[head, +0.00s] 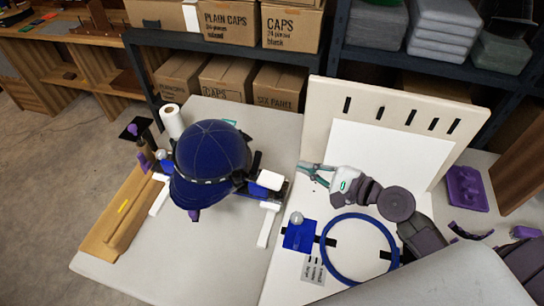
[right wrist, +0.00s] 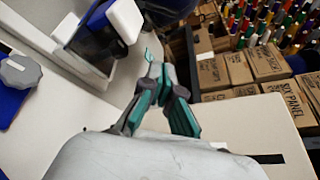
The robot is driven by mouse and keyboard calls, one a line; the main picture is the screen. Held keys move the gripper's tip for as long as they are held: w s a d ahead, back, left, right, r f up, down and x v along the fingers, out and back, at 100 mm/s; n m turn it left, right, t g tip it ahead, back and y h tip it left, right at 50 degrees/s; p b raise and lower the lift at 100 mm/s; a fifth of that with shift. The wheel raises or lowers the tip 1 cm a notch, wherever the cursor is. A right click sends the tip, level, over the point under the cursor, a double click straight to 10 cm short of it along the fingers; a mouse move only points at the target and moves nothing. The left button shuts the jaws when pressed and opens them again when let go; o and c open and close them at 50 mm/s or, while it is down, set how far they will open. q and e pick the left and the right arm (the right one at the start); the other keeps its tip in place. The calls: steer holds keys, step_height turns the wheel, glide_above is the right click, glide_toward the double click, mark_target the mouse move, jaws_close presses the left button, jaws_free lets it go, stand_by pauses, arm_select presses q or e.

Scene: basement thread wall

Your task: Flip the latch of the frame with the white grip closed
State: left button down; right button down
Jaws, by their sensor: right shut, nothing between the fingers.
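A dark blue cap (head: 212,150) sits on a frame on the table in the head view. The white grip (head: 270,180) is at the right side of the cap, on a dark bracket. It also shows in the right wrist view (right wrist: 125,20), at the top, with the dark latch parts (right wrist: 98,42) beside it. My right gripper (head: 310,170) is shut and empty, a short way right of the white grip and apart from it. Its teal fingers also show in the right wrist view (right wrist: 158,78). The cap hides much of the frame. My left gripper is not in view.
A blue hoop (head: 328,262) and a blue bracket with a grey knob (head: 297,218) lie in front of my right gripper. A slotted cream board (head: 460,118) stands behind my right arm. A white roll (head: 172,121) stands at left. Boxes (head: 235,78) fill the shelves behind.

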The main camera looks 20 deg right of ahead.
mark_target(256, 162)
steer(key=w+a+p, duration=0.1)
steer(key=w+a, duration=0.2)
steer(key=w+a+p, duration=0.2)
steer(key=w+a, duration=0.1)
steer(key=a, duration=0.1)
steer(key=shift+w+a, duration=0.1)
steer(key=shift+s+a+r, duration=0.15)
steer(key=shift+s+r, duration=0.1)
steer(key=shift+s, duration=0.05)
steer(key=shift+w+f, duration=0.1)
